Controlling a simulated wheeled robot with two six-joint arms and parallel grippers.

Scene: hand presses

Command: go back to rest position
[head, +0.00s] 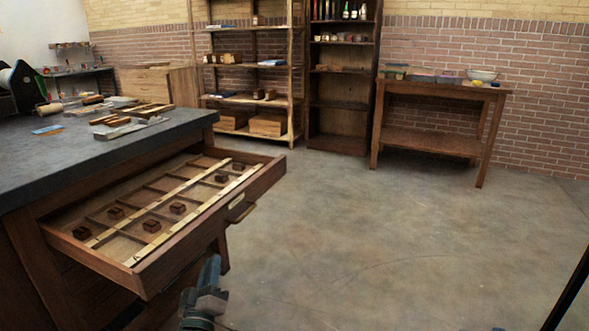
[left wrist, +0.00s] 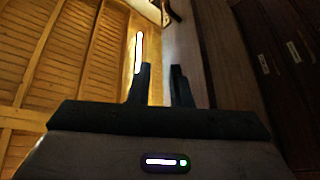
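My left gripper (head: 212,264) shows low in the head view, in front of the open drawer (head: 215,230) and near its front right side. It points upward and looks empty. In the left wrist view its two dark fingers (left wrist: 160,84) stand apart with a gap between them and nothing held. My right gripper does not show in either view. The drawer is pulled out from under the dark-topped workbench (head: 60,155). It has wooden dividers and several small dark blocks in its compartments.
Loose wooden pieces and tools lie on the workbench. An open wooden shelf (head: 250,100), a dark bookcase (head: 340,115) and a side table (head: 435,140) with bowls and trays stand along the brick wall. The concrete floor (head: 380,240) is clear in the middle and right.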

